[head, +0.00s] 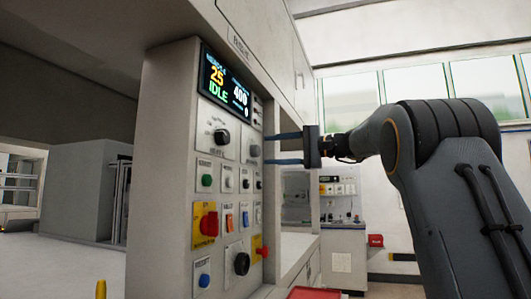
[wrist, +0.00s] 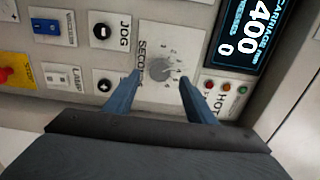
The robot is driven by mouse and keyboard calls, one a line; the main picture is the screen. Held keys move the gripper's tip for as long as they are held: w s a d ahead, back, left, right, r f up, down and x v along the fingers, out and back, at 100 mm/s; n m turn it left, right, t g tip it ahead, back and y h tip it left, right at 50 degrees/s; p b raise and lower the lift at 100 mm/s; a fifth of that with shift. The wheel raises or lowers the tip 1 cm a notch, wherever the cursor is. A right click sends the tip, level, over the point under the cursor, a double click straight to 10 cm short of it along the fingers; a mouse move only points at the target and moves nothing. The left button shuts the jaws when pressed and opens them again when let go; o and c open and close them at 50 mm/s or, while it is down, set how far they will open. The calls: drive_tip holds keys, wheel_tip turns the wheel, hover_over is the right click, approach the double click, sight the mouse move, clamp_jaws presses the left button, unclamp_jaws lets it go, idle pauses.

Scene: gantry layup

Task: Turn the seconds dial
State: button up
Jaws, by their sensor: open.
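The seconds dial (wrist: 160,69) is a grey knob on a light square plate with a printed scale, labelled "SECONDS", in the wrist view. In the head view the seconds dial (head: 254,150) is small and seen at a steep angle, right of a black knob. My gripper (wrist: 159,80) is open, with its two blue fingers on either side of the dial. In the head view my gripper (head: 266,149) points left at the panel, with the fingertips close to its face. I cannot tell whether a finger touches the dial.
A display (head: 225,84) reads "25", "IDLE" and "400" above the controls. A black knob (head: 221,136), a green button (head: 207,181), a red switch (head: 209,223) on a yellow plate and a JOG knob (wrist: 103,31) are nearby. Small indicator lights (wrist: 226,87) sit beside the right finger.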

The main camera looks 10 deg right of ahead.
drive_tip(key=shift+v, duration=2.25)
